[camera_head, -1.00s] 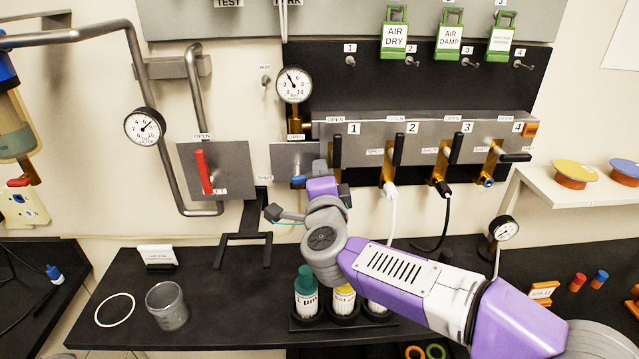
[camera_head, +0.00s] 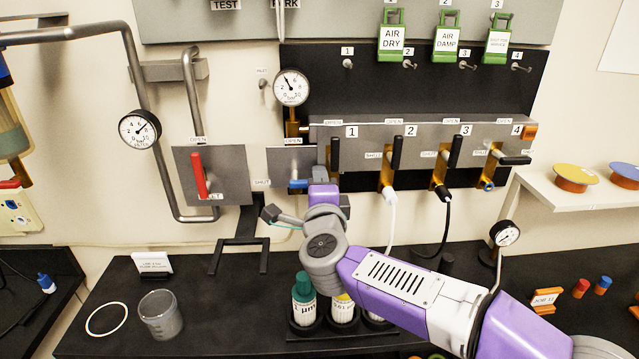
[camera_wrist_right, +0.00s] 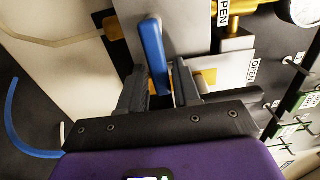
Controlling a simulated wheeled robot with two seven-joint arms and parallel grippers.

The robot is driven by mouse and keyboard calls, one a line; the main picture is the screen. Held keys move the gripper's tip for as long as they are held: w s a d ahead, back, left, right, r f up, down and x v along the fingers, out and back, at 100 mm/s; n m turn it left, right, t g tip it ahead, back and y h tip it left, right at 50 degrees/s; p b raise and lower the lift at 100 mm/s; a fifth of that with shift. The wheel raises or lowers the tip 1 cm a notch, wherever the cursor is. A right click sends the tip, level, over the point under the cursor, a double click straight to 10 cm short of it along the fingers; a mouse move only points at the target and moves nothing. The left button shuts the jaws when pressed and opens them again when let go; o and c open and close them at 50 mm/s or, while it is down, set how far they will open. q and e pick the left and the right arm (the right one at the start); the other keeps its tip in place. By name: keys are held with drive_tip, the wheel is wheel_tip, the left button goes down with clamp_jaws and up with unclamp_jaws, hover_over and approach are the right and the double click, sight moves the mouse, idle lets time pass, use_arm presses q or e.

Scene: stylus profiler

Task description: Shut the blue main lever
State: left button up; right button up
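The blue main lever (camera_head: 298,184) lies roughly horizontal on its small grey plate (camera_head: 291,160), level with the SHUT label at left. The OPEN label is above it. My right gripper (camera_head: 313,184) is right at the lever, its purple body covering part of it in the head view. In the right wrist view the blue lever (camera_wrist_right: 153,50) runs down between the two dark fingers of my right gripper (camera_wrist_right: 162,88). The fingers stand apart, with small gaps seeming to show beside the lever. Contact is unclear. My left gripper is not in view.
A red lever (camera_head: 198,176) on its own plate is to the left. Several black-handled valves with hoses sit close on the right along the grey manifold (camera_head: 430,130). Bottles (camera_head: 304,300) stand below my arm. A glass beaker (camera_head: 161,314) is on the bench.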

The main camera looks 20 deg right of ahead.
drive_tip(key=shift+o, duration=0.6)
drive_tip(key=v, duration=0.7)
drive_tip(key=shift+s+p, duration=0.3)
drive_tip(key=shift+p, duration=0.15)
